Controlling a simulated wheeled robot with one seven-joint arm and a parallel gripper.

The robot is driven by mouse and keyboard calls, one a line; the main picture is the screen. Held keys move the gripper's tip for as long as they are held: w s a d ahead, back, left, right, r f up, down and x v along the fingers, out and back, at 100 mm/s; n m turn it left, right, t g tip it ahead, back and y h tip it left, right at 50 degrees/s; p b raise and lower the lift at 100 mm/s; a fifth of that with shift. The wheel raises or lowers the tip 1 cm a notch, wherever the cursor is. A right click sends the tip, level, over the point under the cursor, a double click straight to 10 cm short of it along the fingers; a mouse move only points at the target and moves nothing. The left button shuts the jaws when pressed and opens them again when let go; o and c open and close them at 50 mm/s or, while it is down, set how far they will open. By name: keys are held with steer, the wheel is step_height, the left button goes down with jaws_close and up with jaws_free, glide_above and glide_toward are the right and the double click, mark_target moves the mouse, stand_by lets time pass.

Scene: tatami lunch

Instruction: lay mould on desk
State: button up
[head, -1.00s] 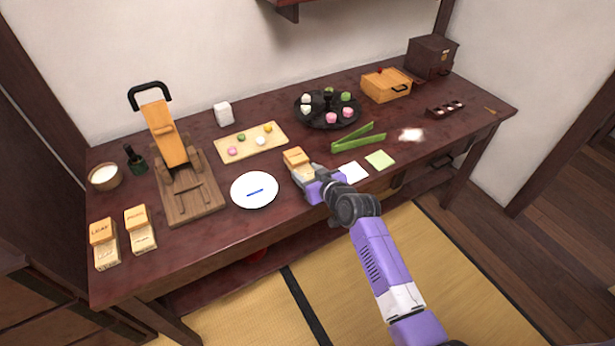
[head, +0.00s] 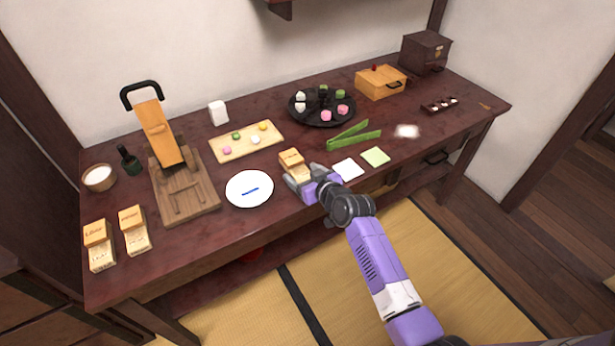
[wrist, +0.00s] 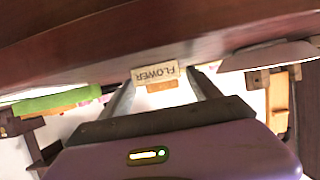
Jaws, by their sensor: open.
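A light wooden mould (head: 291,158) stands at the front middle of the desk (head: 225,233), right of the white plate. In the wrist view its label (wrist: 155,73) reads FLOWER. My gripper (head: 294,180) is at the near side of this mould, with its lower part partly hidden by the fingers. In the wrist view my gripper (wrist: 160,88) is open, its two fingers on either side of the mould's label; I cannot tell whether they touch it. Two similar moulds, one marked LEAF (head: 97,247) and one with a blurred label (head: 134,232), stand at the left front.
The white plate (head: 236,198) with a blue strip is left of my gripper.

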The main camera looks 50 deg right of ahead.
steer(key=v, duration=1.2)
steer(key=s+a+f, duration=0.1)
steer(key=s+a, duration=1.2)
steer(key=s, duration=0.1)
steer(key=s+a+r+n+t+y, duration=0.1)
steer(key=s+a+r+y, duration=0.1)
steer(key=s+a+r, duration=0.2)
steer(key=s+a+r+n+y, duration=0.1)
steer(key=s+a+r, duration=0.4)
steer(key=s, duration=0.6)
step_height(320, 180, up, 3)
steer(key=shift+s+f+n+t+y, duration=0.1)
steer(key=shift+s+n+t+y, duration=0.15)
steer(key=shift+n+t+y, duration=0.25)
